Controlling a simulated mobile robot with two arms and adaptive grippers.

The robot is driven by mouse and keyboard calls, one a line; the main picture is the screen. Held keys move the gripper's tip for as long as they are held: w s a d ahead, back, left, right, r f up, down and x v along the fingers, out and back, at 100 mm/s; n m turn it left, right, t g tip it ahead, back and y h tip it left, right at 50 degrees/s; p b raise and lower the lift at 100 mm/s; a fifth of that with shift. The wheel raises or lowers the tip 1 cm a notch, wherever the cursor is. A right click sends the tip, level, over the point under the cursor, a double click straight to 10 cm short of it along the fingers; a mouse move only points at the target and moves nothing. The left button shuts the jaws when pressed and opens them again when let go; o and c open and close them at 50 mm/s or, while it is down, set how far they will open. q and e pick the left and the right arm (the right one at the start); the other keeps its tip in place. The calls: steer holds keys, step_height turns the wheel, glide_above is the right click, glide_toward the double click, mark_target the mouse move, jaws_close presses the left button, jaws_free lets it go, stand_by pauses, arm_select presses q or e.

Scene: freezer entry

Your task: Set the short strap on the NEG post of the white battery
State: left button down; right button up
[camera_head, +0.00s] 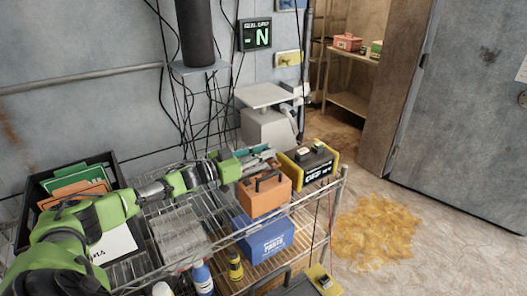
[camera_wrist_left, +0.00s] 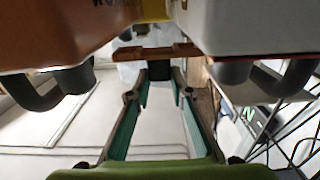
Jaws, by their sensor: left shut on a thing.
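My left gripper (camera_head: 263,155) reaches in over the back of the cart, behind the orange battery (camera_head: 266,193). In the left wrist view its teal-lined fingers (camera_wrist_left: 160,76) come together at a short copper-brown strap (camera_wrist_left: 156,52), held crosswise at the tips. The white battery (camera_wrist_left: 248,28) fills the upper right of that view, the orange body the upper left. The strap spans the gap between them; whether it touches a post cannot be told. The NEG post is not clearly visible. The white battery is not distinguishable in the head view. My right gripper is not in view.
A yellow-black unit (camera_head: 309,165) stands right of the orange battery. A blue parts box (camera_head: 264,236) and bottles (camera_head: 203,278) sit on the lower shelf. A black bin (camera_head: 118,172) of folders is at left. Cables hang behind; a yellowish patch (camera_head: 375,232) marks the floor.

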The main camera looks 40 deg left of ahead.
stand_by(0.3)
arm_select(q)
steer(key=shift+f, duration=0.3)
stand_by(0.3)
steer(key=shift+f+b, duration=0.85)
steer(key=shift+f, duration=0.25)
steer(key=c, duration=1.7)
jaws_free()
step_height(320, 180, up, 10)
steer(key=shift+r, duration=0.1)
